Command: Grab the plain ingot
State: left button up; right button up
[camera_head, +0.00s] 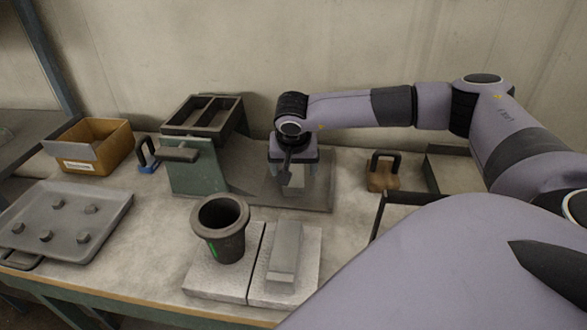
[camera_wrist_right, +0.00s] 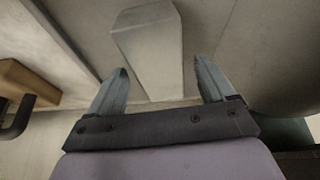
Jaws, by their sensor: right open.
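A plain grey ingot (camera_head: 296,184) lies on the dark flat tray (camera_head: 318,198) at the back middle of the bench. My right gripper (camera_head: 291,168) is above it, pointing down, and covers part of it. In the right wrist view the ingot (camera_wrist_right: 150,52) shows a smooth top with no marking that I can make out. The open fingers of my right gripper (camera_wrist_right: 161,72) stand on either side of its near end, with gaps to both sides. A second grey ingot (camera_head: 286,250) lies on a pale slab at the front. My left gripper is not in view.
A dark crucible (camera_head: 220,232) stands on the left pale slab (camera_head: 205,285). A green stand with a dark mould (camera_head: 195,165) is left of my gripper. A wooden block with a dark handle (camera_head: 382,180) is to the right. A tray with several knobs (camera_head: 65,222) lies far left.

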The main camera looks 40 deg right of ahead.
jog(key=c, duration=1.4)
grip_shut()
jog(key=shift+r, duration=0.15)
